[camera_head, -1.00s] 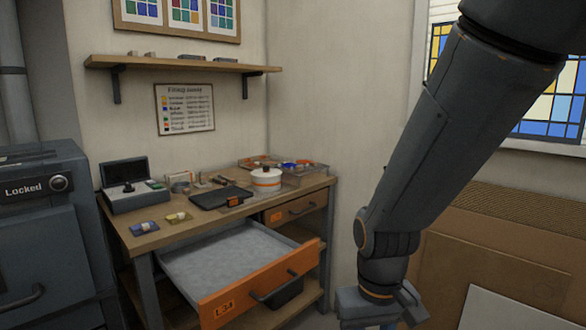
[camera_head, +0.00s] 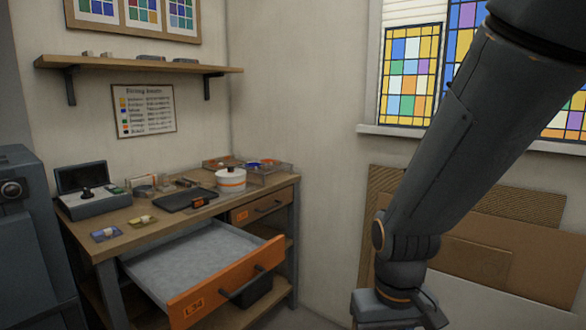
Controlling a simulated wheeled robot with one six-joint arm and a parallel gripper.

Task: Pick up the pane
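A stained-glass pane (camera_head: 410,75) of coloured squares stands upright on the sill at the upper right, in front of or beside the window; I cannot tell whether it leans or is fixed. Two small flat pieces, one blue-purple (camera_head: 105,234) and one yellow (camera_head: 143,221), lie at the front left of the workbench and may be glass. The frames do not show which of these is the pane of the task. My gripper (camera_head: 400,310) hangs low at the bottom right, apart from all of these. Its lower part is cut off by the picture edge, so its opening is hidden.
The workbench (camera_head: 150,237) has an open drawer (camera_head: 205,262) with an orange front, which juts out and looks empty. A white lidded pot (camera_head: 231,181), a black tray (camera_head: 186,200) and a grey box (camera_head: 100,204) stand on top. Brown boards (camera_head: 515,242) lean on the right wall.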

